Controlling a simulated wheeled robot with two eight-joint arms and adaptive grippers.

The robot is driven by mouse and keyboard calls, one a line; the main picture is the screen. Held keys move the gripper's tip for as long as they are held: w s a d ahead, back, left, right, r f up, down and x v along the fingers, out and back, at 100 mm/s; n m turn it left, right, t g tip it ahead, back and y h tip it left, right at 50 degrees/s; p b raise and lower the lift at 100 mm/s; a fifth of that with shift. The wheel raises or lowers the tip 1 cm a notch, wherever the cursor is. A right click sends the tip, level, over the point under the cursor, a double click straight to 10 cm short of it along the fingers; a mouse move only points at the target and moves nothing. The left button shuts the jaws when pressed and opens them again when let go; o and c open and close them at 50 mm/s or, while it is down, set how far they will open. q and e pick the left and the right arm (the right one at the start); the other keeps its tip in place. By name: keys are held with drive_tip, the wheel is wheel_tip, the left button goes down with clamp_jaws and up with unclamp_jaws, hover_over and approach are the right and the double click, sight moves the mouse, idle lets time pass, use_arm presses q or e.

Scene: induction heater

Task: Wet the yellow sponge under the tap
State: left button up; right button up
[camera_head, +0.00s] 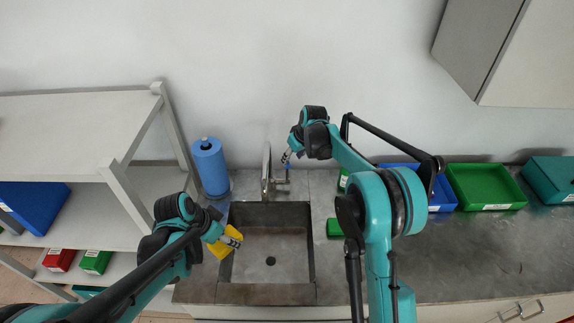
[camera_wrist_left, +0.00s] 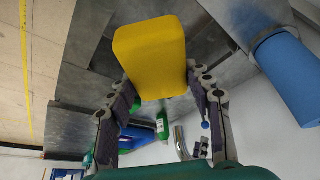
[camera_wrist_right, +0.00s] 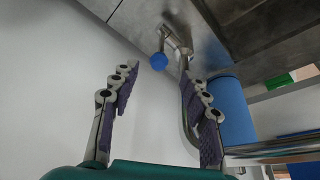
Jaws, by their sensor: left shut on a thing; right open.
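The yellow sponge (camera_head: 221,247) is held by my left gripper (camera_head: 225,240) over the left edge of the sink (camera_head: 260,262). In the left wrist view the sponge (camera_wrist_left: 150,57) sits between both fingers of the left gripper (camera_wrist_left: 161,92). The metal tap (camera_head: 266,172) stands behind the sink, to the right of and beyond the sponge. My right gripper (camera_head: 287,155) is near the tap's right side. In the right wrist view the open, empty right gripper (camera_wrist_right: 160,88) faces the tap (camera_wrist_right: 184,75) and its blue-tipped lever (camera_wrist_right: 159,60). I cannot see water flowing.
A blue paper roll (camera_head: 210,168) stands left of the tap. A green sponge-like block (camera_head: 334,228) lies right of the sink. Green tray (camera_head: 485,185) and blue tray (camera_head: 440,196) stand on the right counter. A grey shelf (camera_head: 75,130) is at left.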

sight(288, 167)
drive_tip(key=x, duration=1)
drive_tip(key=shift+w+f+b, duration=0.1)
drive_tip(key=shift+w+b, duration=0.05)
drive_tip(key=shift+b, duration=0.25)
clamp_jaws()
